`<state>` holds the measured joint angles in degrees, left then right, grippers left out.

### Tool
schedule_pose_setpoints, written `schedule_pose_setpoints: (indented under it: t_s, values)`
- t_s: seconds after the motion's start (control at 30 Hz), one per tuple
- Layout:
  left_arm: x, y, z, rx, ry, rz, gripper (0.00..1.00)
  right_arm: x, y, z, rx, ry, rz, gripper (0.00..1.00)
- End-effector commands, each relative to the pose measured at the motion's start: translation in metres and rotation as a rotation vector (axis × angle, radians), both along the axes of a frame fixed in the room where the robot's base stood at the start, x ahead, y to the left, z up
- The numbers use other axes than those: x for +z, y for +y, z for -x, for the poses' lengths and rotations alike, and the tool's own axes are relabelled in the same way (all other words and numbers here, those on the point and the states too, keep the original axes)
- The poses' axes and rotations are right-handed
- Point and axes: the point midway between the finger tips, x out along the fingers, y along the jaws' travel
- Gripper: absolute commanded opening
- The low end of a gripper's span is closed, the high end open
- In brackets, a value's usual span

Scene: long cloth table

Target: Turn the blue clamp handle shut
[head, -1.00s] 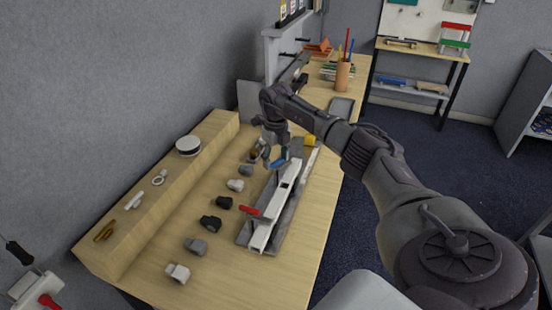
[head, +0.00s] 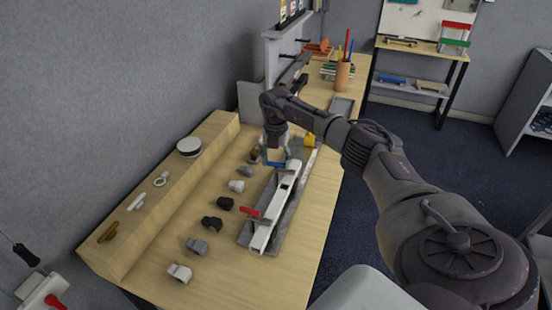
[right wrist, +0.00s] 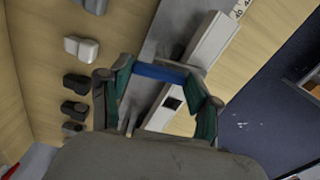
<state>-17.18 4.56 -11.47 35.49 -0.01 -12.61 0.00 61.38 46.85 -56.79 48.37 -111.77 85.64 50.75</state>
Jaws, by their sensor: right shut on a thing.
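The blue clamp handle (head: 275,164) is a short bar at the far part of a long white rail fixture (head: 275,208). My right gripper (head: 275,158) is above the fixture with its fingers down around the handle. In the right wrist view the blue handle (right wrist: 160,72) spans the gap between my two green-padded fingers (right wrist: 162,80), and the gripper is shut on it. A red handle (head: 250,211) sticks out to the left at the fixture's near end. My left gripper is not in view.
Several grey, white and black blocks (head: 212,223) stand in a row left of the fixture. A raised wooden ledge (head: 150,215) runs along the wall. A yellow block (head: 309,140) and a pencil cup (head: 343,76) are beyond the fixture.

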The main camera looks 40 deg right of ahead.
Motion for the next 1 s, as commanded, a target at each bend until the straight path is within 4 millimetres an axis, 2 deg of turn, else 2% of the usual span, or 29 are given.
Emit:
schedule_pose_setpoints:
  t_s: [0.3, 0.87, 0.9, 1.0]
  values:
    - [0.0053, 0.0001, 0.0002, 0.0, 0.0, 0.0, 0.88, 0.0021, -0.0012, -0.0009, -0.136, -0.004, 0.002, 0.28]
    - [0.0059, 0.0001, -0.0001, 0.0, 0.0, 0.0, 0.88, 0.0018, -0.0013, -0.0012, -0.169, -0.006, 0.001, 0.28]
    - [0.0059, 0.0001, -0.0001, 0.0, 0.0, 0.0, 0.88, 0.0018, -0.0014, -0.0011, -0.169, -0.006, 0.001, 0.64]
    - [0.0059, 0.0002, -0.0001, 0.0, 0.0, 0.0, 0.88, 0.0016, -0.0012, -0.001, -0.168, -0.005, 0.002, 0.81]
